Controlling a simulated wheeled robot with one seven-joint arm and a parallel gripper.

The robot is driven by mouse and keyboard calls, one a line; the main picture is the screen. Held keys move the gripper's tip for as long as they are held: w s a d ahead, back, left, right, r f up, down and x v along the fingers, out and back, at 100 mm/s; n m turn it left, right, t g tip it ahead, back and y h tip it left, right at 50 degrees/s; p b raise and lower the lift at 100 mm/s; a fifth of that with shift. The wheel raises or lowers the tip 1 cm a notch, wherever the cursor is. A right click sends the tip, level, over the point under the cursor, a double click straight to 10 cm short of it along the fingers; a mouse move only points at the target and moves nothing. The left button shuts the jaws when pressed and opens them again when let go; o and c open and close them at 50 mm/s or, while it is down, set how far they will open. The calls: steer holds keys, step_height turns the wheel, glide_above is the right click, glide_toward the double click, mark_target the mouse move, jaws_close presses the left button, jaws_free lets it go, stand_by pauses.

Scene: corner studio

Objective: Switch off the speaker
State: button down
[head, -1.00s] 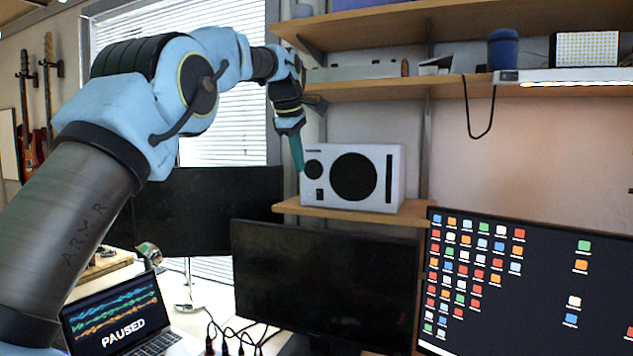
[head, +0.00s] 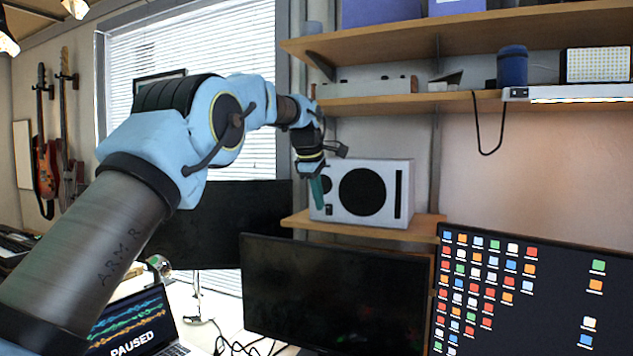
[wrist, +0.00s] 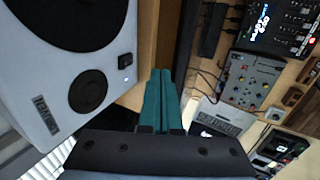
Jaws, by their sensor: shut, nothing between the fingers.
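The speaker (head: 362,192) is a white box with a large and a small black cone, on a low wooden shelf. A small black rocker switch (head: 329,210) is low on the left of its front. In the wrist view, the speaker (wrist: 110,45) fills the upper left, tilted, and the switch (wrist: 125,61) is dark with a small blue light near it. My gripper (head: 319,206) has teal fingers pointing down, just left of the switch. In the wrist view my gripper (wrist: 160,72) is shut and empty, beside the switch with a gap in the picture; contact cannot be told.
The low shelf (head: 400,235) holds the speaker. Two wooden shelves (head: 430,100) with small items are above. A dark monitor (head: 335,295) stands below, and a monitor with icons (head: 540,295) at right. A laptop (head: 135,330) reads PAUSED. A cable (head: 490,150) hangs at right.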

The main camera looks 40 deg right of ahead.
mark_target(329, 209)
steer(key=shift+w+d+f+p, duration=0.25)
steer(key=shift+w+d+p, duration=0.15)
steer(key=shift+d+p, duration=0.35)
steer(key=shift+w+d+f+p, duration=0.25)
steer(key=shift+w+d+p, duration=0.15)
steer(key=shift+d+p, duration=0.35)
steer(key=shift+w+d+f+p, duration=0.25)
steer(key=shift+w+d+p, duration=0.15)
steer(key=shift+d+p, duration=0.3)
steer(key=shift+w+d+r, duration=0.1)
steer(key=shift+w+d, duration=0.05)
steer(key=shift+d, duration=0.05)
steer(key=shift+r, duration=0.75)
